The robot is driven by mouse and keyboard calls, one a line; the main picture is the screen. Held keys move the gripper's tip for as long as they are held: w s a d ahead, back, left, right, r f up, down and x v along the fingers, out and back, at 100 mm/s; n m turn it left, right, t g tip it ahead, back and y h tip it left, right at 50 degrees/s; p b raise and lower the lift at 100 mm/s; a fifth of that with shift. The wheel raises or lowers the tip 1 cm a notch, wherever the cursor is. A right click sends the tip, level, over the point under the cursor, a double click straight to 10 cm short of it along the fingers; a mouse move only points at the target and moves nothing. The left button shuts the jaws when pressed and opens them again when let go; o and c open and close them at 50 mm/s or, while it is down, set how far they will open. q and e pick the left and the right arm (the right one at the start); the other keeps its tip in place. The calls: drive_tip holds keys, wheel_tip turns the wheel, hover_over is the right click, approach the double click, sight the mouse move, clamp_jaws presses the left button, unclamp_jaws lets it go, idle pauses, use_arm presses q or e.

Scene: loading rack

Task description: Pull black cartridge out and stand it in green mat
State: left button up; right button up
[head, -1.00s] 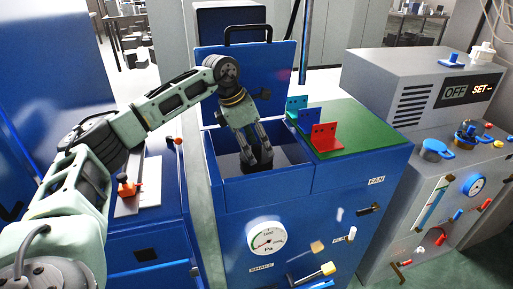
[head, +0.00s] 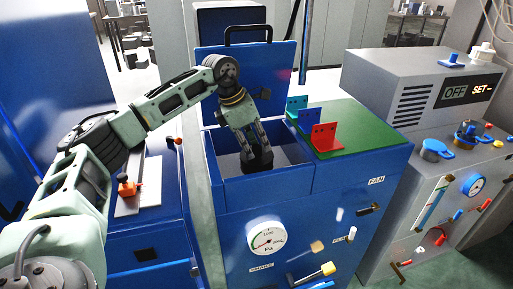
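My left gripper (head: 257,160) points down into the open compartment of the blue box. Its dark fingertips are inside, below the rim. A black shape shows at the fingertips, but I cannot tell cartridge from finger pads there. No black cartridge stands out clearly, and I cannot tell whether the fingers are shut on one. The green mat (head: 362,128) lies on top of the box, right of the compartment. My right gripper is out of view.
A red bracket (head: 323,137), a blue bracket (head: 310,119) and a teal bracket (head: 296,104) stand along the mat's left side. The mat's right part is bare. The raised blue lid (head: 277,75) stands behind the compartment. A grey machine (head: 400,80) is at right.

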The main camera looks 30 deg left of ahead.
use_arm(q)
drive_tip(key=shift+s+f, duration=0.1)
drive_tip(key=shift+f, duration=0.05)
clamp_jaws()
drive_tip(key=shift+r+p, duration=1.4)
drive_tip(key=shift+r, duration=0.5)
drive_tip(key=shift+r, duration=0.1)
idle(0.8)
wheel_tip(320, 180, up, 13)
drive_tip(key=p, duration=1)
idle(1.7)
idle(0.4)
